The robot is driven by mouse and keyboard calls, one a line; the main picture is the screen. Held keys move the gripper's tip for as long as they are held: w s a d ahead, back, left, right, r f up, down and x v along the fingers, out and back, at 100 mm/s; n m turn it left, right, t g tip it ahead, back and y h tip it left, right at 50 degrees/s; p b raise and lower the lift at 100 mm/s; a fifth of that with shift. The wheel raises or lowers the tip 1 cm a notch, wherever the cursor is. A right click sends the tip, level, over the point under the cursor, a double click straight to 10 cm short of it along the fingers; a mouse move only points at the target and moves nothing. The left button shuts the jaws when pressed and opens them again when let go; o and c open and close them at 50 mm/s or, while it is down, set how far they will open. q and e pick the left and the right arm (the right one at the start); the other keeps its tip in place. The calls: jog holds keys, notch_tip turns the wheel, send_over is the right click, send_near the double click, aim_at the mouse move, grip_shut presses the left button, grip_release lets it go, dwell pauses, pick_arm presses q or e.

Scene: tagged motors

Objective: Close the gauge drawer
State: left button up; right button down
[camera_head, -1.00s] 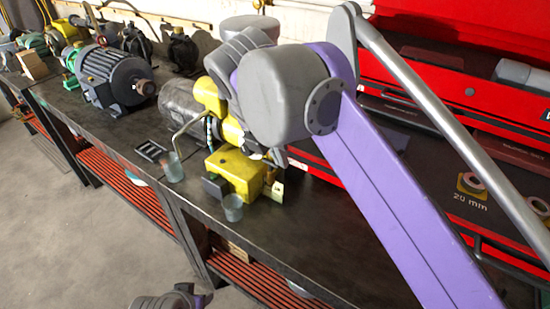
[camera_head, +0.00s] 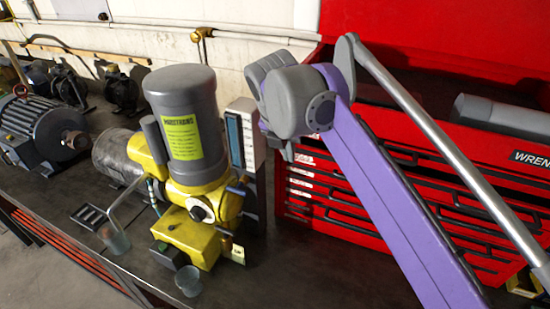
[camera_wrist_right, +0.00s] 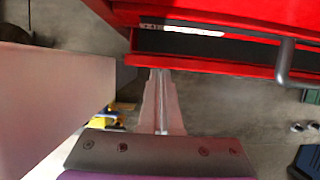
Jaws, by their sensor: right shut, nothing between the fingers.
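A red tool chest (camera_head: 330,190) with several drawers stands at the right of the head view; I cannot read which one is the gauge drawer. In the right wrist view a red drawer front (camera_wrist_right: 220,67) with a grey handle (camera_wrist_right: 285,62) shows a dark gap behind it, so a drawer looks partly open. My right gripper (camera_wrist_right: 158,75) is shut and empty, its tips close to the drawer's lower edge; contact is unclear. In the head view my right gripper (camera_head: 287,150) is mostly hidden by its own wrist. My left gripper is out of view.
A yellow and grey machine (camera_head: 190,140) stands left of the chest on the dark bench (camera_head: 290,270). Clear cups (camera_head: 115,238) and a small black tray (camera_head: 90,216) are near it. A large grey motor (camera_head: 40,130) is at the far left.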

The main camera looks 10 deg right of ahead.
jog(key=shift+w+d+r+p, duration=0.1)
jog(key=shift+w+d+p, duration=0.05)
jog(key=shift+w+d, duration=0.55)
jog(key=shift+w+d+p, duration=0.15)
jog(key=shift+w+d, duration=0.3)
jog(key=shift+w, duration=0.4)
